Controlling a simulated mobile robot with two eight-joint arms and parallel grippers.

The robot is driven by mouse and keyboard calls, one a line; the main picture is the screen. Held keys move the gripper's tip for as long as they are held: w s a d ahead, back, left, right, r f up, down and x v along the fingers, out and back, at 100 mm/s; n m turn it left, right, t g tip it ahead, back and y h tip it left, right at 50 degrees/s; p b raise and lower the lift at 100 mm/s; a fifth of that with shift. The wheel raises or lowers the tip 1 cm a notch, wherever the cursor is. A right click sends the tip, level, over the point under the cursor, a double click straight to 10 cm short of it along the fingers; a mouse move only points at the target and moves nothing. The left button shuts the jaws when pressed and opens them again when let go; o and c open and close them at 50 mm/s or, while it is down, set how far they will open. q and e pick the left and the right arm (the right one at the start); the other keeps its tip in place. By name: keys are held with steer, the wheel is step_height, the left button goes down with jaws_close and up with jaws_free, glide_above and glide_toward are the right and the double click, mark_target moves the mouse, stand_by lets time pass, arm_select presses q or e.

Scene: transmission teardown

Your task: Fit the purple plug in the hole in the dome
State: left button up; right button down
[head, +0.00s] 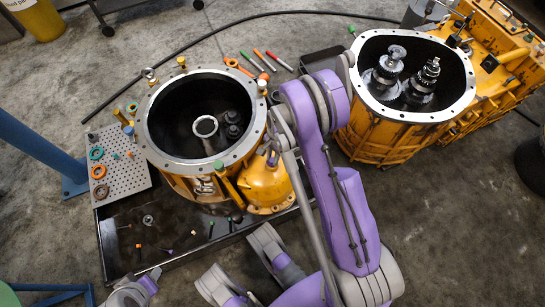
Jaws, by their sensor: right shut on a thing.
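The dome (266,191) is a yellow rounded cover on the tray, beside the front right of the open yellow housing. My right gripper (271,157) is at the top of the dome, reaching down from above. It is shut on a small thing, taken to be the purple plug. The plug is too small and too covered by the jaws to make out. The hole in the dome is hidden too, so I cannot tell whether the plug is in it or above it.
The open yellow housing (155,158) stands left of the dome. A second housing (352,140) with gears stands at the right. A perforated plate (126,180) holds coloured rings. The dark tray (118,262) carries small bolts. Markers (265,61) lie behind on open floor.

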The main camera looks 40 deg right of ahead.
steer(key=c, duration=0.6)
jaws_free()
steer(key=shift+r, duration=0.1)
steer(key=r+p, duration=0.1)
steer(key=r, duration=0.2)
steer(key=d+r+p, duration=0.1)
steer(key=r, duration=0.3)
steer(key=r+p, duration=0.1)
steer(key=r, duration=0.2)
steer(key=shift+w+d+r, duration=0.1)
steer(key=shift+d+r, duration=0.15)
steer(key=shift+d, duration=0.05)
